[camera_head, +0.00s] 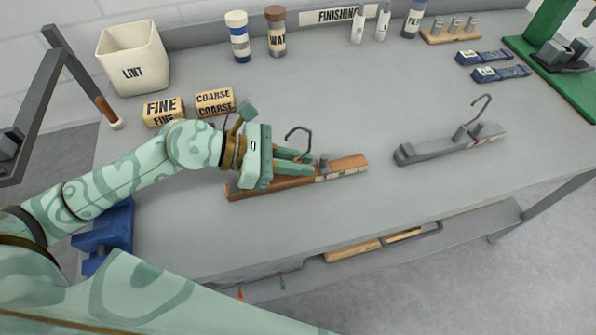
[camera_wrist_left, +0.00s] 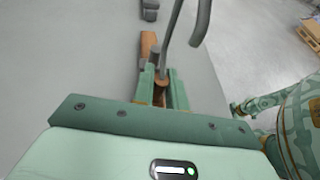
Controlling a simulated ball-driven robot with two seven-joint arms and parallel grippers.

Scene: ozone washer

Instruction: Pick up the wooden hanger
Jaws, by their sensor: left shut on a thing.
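The wooden hanger (camera_head: 348,164) is a brown bar with a pale marked patch and a dark metal hook, lying along the grey bench in front of me. My left gripper (camera_head: 308,162) reaches over it from the left and is shut on the hanger near its hook. In the left wrist view the fingers (camera_wrist_left: 161,90) close around the hanger at the base of the hook, and the bar (camera_wrist_left: 149,44) runs on ahead. The fingers hide part of its middle. I cannot tell any gap between bar and bench. My right gripper is not in view.
A grey hanger (camera_head: 455,144) with its own hook lies to the right, apart. Blocks marked FINE (camera_head: 163,111) and COARSE (camera_head: 215,101) and a LINT bin (camera_head: 133,58) stand at the back left. Bottles line the back. The bench between the hangers and the back row is clear.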

